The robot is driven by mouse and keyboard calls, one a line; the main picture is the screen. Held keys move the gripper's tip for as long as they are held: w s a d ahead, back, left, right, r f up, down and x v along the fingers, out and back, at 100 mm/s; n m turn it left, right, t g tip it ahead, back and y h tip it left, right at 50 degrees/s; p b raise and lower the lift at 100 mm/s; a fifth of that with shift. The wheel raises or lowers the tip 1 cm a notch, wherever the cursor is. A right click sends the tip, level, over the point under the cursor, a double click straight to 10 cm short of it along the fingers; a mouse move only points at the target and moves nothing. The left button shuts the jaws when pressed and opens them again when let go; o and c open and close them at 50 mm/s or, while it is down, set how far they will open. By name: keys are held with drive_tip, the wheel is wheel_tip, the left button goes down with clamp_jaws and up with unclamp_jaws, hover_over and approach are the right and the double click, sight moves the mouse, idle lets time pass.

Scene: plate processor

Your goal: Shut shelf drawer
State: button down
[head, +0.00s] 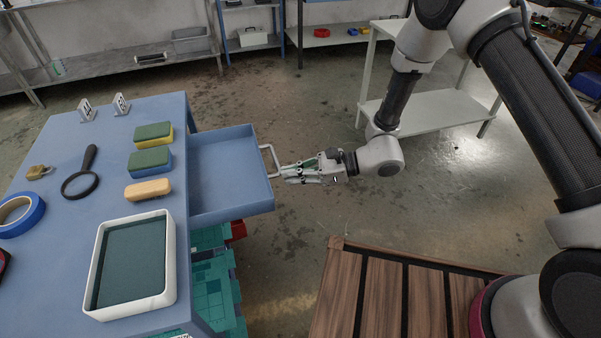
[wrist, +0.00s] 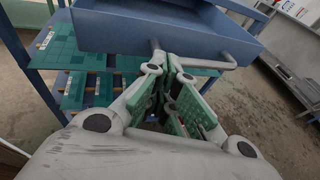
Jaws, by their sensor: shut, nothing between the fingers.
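The blue shelf drawer (head: 228,172) stands pulled out from the right side of the blue table (head: 75,130) in the head view, and it looks empty inside. Its grey bar handle (head: 265,150) is on the drawer's right end. My gripper (head: 287,173) is shut, with its fingertips at the handle and nothing held. In the wrist view, the drawer front (wrist: 125,35) is just ahead, and the handle (wrist: 210,62) runs right from the fingertips (wrist: 167,66). I cannot tell whether the fingertips touch the handle.
On the tabletop are a white tray (head: 100,245), sponges (head: 150,161), a magnifying glass (head: 81,183) and blue tape (head: 20,216). Green panels (head: 213,290) sit below the drawer. A white shelf (head: 440,122) stands behind my arm. The floor right of the drawer is clear.

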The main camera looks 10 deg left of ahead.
approach(195, 196)
drive_tip(key=x, duration=0.4)
idle(0.3)
